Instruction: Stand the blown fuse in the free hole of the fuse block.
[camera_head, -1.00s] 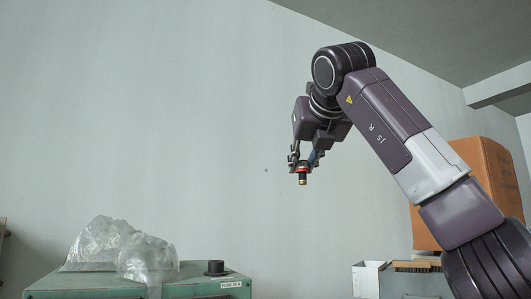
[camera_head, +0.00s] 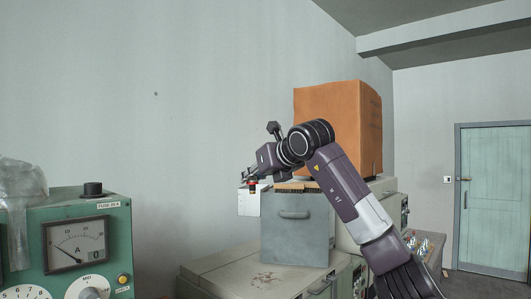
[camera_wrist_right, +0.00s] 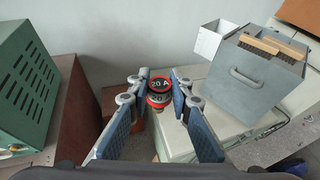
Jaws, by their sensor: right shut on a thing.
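My right gripper (camera_head: 252,178) is shut on a short fuse with a red band and a dark body (camera_head: 252,182). It holds the fuse in the air, between the green meter cabinet and the grey box. In the right wrist view the fuse (camera_wrist_right: 159,88) sits between the two blue-padded fingers of the gripper (camera_wrist_right: 158,96), and its end reads 20 A. A black round fitting (camera_head: 93,189) stands on the green cabinet beside a label that reads FUSE and 20 A. I cannot make out a fuse block with a free hole. My left gripper is out of view.
The green meter cabinet (camera_head: 118,235) stands at the left with clear plastic (camera_head: 20,190) on it. An orange box (camera_head: 340,120) stands behind. Small items (camera_head: 424,243) lie at the right.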

